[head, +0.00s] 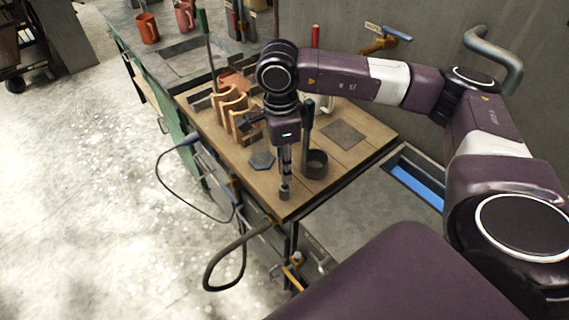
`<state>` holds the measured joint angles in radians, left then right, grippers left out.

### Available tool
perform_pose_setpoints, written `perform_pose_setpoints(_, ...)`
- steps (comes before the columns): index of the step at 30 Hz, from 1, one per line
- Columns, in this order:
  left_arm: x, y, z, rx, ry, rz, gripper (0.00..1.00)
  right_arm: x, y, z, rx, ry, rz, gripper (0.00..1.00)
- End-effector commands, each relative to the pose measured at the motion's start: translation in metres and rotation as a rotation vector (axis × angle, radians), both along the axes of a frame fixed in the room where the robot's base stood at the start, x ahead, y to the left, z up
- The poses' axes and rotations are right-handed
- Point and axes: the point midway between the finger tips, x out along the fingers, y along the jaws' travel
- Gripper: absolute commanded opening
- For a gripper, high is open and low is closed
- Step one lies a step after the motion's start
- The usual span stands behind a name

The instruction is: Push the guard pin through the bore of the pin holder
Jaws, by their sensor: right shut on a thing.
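My right gripper (286,168) comes in from the right and points down over the front corner of the wooden bench top. It is shut on a slim piece that looks like the guard pin, mostly hidden by the fingers. Directly below the fingertips is a small grey-green piece (285,191) near the bench's front corner, which may be the pin holder. Its bore is too small to make out, and I cannot tell whether the pin is in it. My left gripper is not in view.
A dark cup (315,164) with a dark upright rod beside it stands close right of the gripper. A hexagonal plate (262,160) lies to the left, a square plate (344,133) to the right. A wooden rack (233,108) stands behind. Cables hang off the bench's front.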

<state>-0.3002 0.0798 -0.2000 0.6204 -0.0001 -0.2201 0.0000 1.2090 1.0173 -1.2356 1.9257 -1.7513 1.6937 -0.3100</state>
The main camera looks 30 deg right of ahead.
Motion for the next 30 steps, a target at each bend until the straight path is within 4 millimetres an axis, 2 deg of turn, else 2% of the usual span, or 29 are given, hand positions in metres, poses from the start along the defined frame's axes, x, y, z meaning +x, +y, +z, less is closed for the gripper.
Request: perform_pose_setpoints(30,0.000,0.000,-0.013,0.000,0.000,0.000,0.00,0.000,0.000,-0.014,0.000,0.000,0.000,0.00)
